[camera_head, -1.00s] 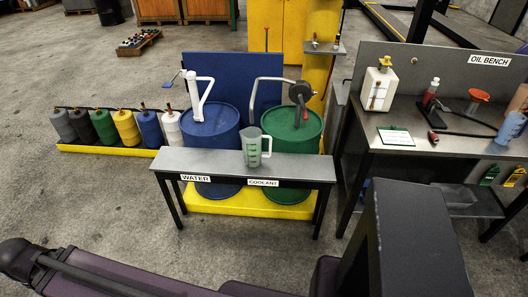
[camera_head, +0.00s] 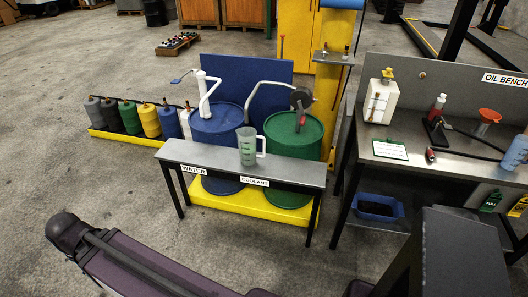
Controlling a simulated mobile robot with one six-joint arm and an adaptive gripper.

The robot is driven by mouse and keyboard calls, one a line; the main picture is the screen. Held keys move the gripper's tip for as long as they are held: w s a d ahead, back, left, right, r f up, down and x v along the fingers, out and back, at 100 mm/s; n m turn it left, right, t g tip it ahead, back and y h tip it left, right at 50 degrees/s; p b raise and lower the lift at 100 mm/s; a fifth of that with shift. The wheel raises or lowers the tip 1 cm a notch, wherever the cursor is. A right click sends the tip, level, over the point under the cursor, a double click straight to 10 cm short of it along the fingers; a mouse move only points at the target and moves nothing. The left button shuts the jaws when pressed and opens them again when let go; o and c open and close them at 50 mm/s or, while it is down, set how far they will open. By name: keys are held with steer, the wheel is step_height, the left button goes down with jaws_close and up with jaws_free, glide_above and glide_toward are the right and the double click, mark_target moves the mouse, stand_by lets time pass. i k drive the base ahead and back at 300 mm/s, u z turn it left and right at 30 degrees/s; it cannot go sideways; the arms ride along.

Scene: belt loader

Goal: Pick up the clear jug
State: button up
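The clear jug (camera_head: 247,147) stands upright on the narrow grey bench (camera_head: 300,171), near the middle of its top. Its handle points right, and green marks show on its side. The bench carries a WATER label (camera_head: 194,169) on the left and a COOLANT label (camera_head: 255,181) near the middle. Part of my own arm crosses the bottom of the view, well in front of the bench. My gripper is not in view.
A blue drum (camera_head: 216,122) and a green drum (camera_head: 294,130), each with a pump, stand behind the bench on a yellow base (camera_head: 259,208). The oil bench (camera_head: 458,164) stands to the right. Open floor (camera_head: 80,190) lies to the left and in front.

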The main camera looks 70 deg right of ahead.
mark_target(252, 148)
steer(key=u, duration=0.05)
steer(key=k, duration=0.8)
steer(key=z, duration=2.5)
steer(key=i, duration=0.9)
